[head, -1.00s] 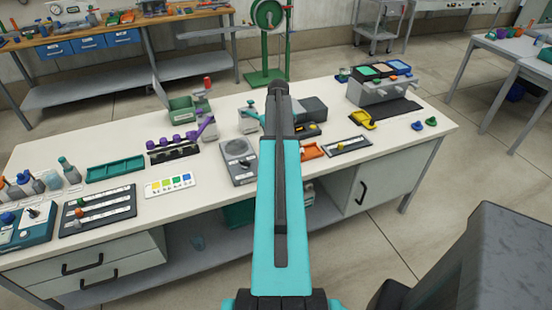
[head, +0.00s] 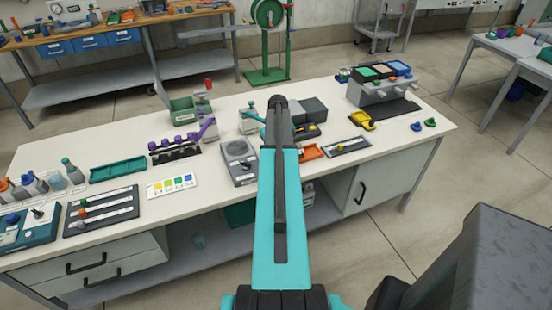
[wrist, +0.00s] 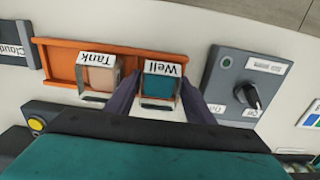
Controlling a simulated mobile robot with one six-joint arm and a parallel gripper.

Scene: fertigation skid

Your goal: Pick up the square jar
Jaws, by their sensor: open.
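In the wrist view, two square-looking jars stand in an orange tray (wrist: 58,62). One is a teal jar (wrist: 159,86) with a label reading "Well"; the other is a peach jar (wrist: 100,77) labelled "Tank" to its left. Both labels appear upside down. My gripper (wrist: 158,98) is open, with one dark finger on each side of the teal jar. I cannot tell whether the fingers touch it. In the head view, the orange tray (head: 312,152) shows partly behind my arm, which hides my gripper and the jars.
A grey control box with a black knob (wrist: 250,95) stands close to the right of the tray in the wrist view. A yellow button (wrist: 36,123) is at lower left. In the head view, a slotted black strip (head: 347,146) lies right of the tray on the white bench (head: 400,150).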

